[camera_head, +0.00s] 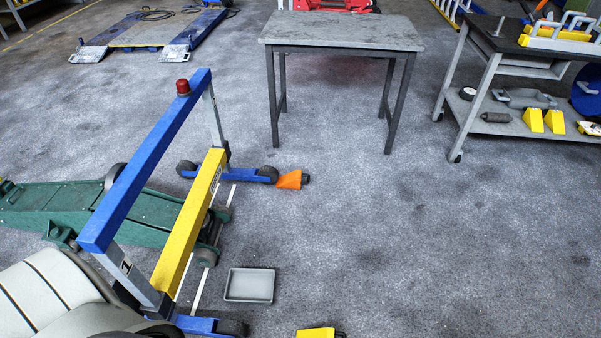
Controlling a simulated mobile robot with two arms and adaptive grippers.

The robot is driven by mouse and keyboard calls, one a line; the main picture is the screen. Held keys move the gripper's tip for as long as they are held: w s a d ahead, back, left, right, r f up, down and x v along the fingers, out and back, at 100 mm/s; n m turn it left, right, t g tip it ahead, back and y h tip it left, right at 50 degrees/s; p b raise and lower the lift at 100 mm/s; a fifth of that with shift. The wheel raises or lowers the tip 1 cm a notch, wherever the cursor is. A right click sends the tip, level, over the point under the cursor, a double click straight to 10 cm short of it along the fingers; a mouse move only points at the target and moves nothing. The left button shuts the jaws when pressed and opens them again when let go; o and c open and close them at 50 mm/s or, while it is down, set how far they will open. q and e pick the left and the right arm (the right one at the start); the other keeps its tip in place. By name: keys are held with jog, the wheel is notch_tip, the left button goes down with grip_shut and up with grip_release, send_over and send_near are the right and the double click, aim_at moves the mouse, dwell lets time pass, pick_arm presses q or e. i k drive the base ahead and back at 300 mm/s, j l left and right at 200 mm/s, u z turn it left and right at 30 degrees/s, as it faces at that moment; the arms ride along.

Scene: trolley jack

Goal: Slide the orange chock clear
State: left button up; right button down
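The orange chock (289,180) is a small wedge on the grey floor near the middle of the view. It lies at the right end of the low blue wheeled foot of a blue and yellow frame (188,215), close to the caster (267,173). I cannot tell whether they touch. A dark part shows at the chock's right side. A green trolley jack (95,212) lies low on the left, partly behind the frame. Neither of my grippers shows in this view.
A grey table (342,33) stands behind the chock. A trolley (520,122) with yellow wedges is at the right. A shallow grey tray (250,285) and a yellow block (316,333) lie on the floor in front. The floor right of the chock is clear.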

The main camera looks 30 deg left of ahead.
aim_at(291, 180)
jog(key=i+l+z, duration=0.45)
jog(key=i+l, duration=0.4)
jog(key=i, duration=0.15)
jog(key=i+l+z, duration=0.15)
jog(key=i, duration=0.2)
jog(key=i+l, duration=0.15)
jog(key=i, duration=0.25)
jog(key=i+j+u, duration=0.1)
jog(key=i+u, duration=0.7)
jog(key=u, duration=0.15)
jog(key=i+l+u, duration=0.15)
jog(key=i+u, duration=0.2)
jog(key=u, duration=0.15)
jog(key=i+j+u, duration=0.2)
jog(key=i+u, duration=0.6)
jog(key=i, duration=0.2)
jog(key=i+u, duration=0.4)
jog(key=i+l+u, duration=0.4)
jog(key=i, duration=0.2)
jog(key=i+l+u, duration=0.2)
jog(key=i, duration=0.2)
jog(key=j, duration=0.1)
